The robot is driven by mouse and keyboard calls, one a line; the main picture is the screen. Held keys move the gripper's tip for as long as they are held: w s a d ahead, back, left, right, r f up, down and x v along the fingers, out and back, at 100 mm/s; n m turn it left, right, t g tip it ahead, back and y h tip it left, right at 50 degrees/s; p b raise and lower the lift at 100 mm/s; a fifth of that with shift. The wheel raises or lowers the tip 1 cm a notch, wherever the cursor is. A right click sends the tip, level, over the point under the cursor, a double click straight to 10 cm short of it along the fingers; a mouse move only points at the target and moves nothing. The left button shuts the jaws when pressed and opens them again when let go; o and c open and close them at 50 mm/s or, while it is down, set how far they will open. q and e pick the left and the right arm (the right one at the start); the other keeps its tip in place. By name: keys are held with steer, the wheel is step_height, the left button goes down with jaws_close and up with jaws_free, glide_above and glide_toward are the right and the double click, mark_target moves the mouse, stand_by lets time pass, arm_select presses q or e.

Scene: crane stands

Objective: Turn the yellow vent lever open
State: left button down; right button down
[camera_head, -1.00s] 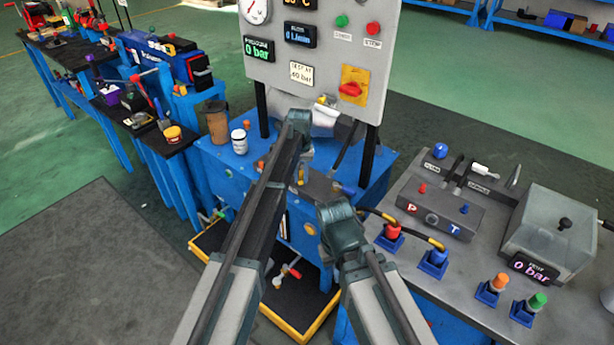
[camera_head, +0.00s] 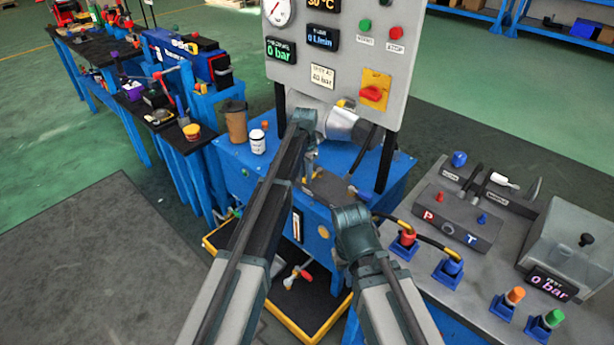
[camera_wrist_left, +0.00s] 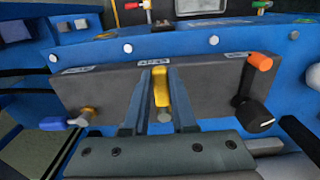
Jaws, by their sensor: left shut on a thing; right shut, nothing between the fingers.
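The yellow vent lever (camera_wrist_left: 161,88) stands upright on the front of a dark grey valve block (camera_wrist_left: 205,88) in the left wrist view. My left gripper (camera_wrist_left: 160,80) is shut on it, one finger on each side. In the head view my left arm reaches to the blue bench below the gauge panel, and the arm hides most of the lever area. My right arm (camera_head: 354,225) is bent in front of the bench; its fingers are hidden.
An orange-tipped black lever (camera_wrist_left: 257,85) sits right of the yellow one, and a blue-tipped knob (camera_wrist_left: 66,122) to the left. A white jar (camera_head: 257,142) and brown cup (camera_head: 235,124) stand on the bench. A hose-fitted test table (camera_head: 440,255) is at the right.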

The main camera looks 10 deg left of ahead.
arm_select(q)
steer(key=shift+w, duration=0.1)
stand_by(0.3)
steer(key=c, duration=0.7)
jaws_free()
step_height(320, 180, up, 14)
steer(key=p, duration=1.3)
steer(key=shift+f+p, duration=0.1)
steer(key=shift+p, duration=0.3)
